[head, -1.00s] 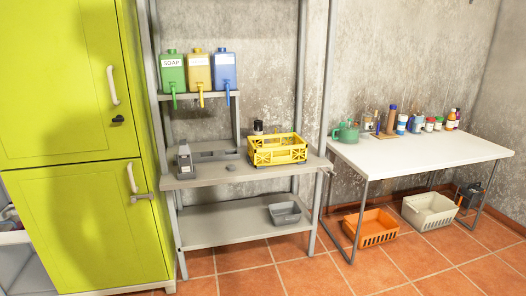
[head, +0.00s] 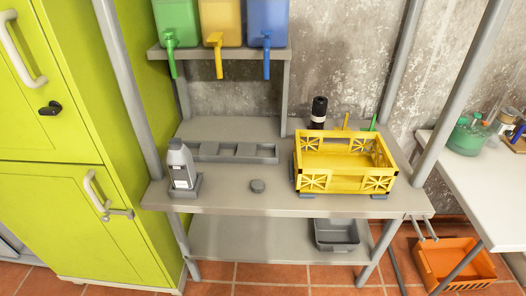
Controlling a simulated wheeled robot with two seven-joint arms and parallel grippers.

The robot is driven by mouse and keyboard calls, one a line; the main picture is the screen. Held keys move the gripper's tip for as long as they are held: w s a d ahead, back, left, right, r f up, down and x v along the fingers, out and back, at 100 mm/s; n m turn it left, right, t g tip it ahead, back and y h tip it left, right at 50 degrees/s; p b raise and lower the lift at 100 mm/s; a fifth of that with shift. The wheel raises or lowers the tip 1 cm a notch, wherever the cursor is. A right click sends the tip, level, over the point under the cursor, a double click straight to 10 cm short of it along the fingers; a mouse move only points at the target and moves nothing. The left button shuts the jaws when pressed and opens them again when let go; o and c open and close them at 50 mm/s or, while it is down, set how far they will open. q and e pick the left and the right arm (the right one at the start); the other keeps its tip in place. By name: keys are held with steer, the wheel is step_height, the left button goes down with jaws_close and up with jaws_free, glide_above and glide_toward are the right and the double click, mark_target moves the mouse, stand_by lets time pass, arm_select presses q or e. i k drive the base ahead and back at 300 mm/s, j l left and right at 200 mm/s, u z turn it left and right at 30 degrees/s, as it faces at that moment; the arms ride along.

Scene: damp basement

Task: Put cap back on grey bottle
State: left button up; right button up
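A grey bottle (head: 181,166) with a pale label stands upright in a small grey holder at the left front of the grey shelf. A small round grey cap (head: 257,186) lies on the shelf to the right of the bottle, apart from it. Whether the bottle's mouth is bare is too small to tell. Neither of my grippers shows in the head view.
A yellow crate (head: 345,178) stands right of the cap, with a dark bottle (head: 318,113) behind it. A grey slotted rack (head: 235,152) lies behind the cap. Coloured dispensers (head: 222,22) hang above. The shelf's front edge (head: 270,213) is clear around the cap.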

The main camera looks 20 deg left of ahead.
mark_target(180, 162)
steer(key=i+l+u, duration=0.25)
steer(key=i, duration=0.25)
steer(key=i+l+u, duration=0.1)
steer(key=i+u, duration=0.2)
steer(key=i, duration=0.25)
